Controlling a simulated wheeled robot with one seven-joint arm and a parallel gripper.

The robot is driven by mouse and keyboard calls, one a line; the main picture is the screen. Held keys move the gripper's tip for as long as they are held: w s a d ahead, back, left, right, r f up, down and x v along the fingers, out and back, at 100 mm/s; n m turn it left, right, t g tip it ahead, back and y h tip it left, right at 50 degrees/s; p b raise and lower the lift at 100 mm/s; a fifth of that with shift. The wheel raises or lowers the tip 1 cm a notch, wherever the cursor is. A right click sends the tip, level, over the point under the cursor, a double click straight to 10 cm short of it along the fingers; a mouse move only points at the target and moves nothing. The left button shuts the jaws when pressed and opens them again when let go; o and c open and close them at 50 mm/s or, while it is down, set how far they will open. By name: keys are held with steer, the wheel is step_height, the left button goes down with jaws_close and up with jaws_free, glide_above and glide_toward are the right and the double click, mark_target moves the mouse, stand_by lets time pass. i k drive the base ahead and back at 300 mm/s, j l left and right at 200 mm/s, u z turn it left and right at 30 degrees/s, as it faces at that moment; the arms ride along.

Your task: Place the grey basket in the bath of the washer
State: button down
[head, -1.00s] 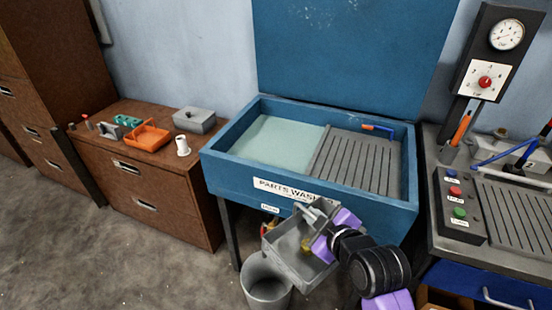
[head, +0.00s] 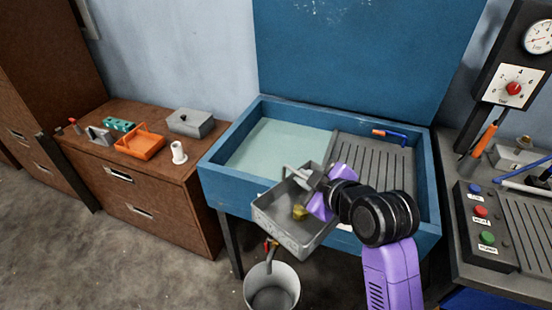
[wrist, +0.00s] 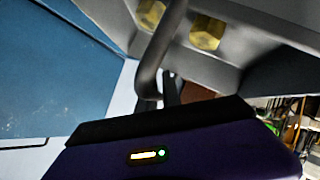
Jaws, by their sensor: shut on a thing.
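The grey basket (head: 285,228) hangs in front of the blue parts washer (head: 215,185), overlapping its front wall in the head view. My gripper (head: 314,180) is shut on the basket's handle at its upper right. A brass-coloured part (head: 299,212) lies in the basket; in the wrist view two brass-coloured parts (wrist: 207,33) show inside it. The bath (head: 275,145) is the pale green pool in the left half of the washer, behind the basket. A ribbed grey drainboard (head: 375,160) fills the right half. My arm hides part of the washer's front.
A grey bucket (head: 271,287) stands on the floor below the basket. An orange and blue tool (head: 390,134) lies at the drainboard's back. A brown cabinet (head: 150,195) with an orange tray (head: 140,146) stands left. A control box (head: 484,225) is at right. The bath surface looks clear.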

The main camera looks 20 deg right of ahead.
mark_target(274, 177)
steer(key=i, duration=1.1)
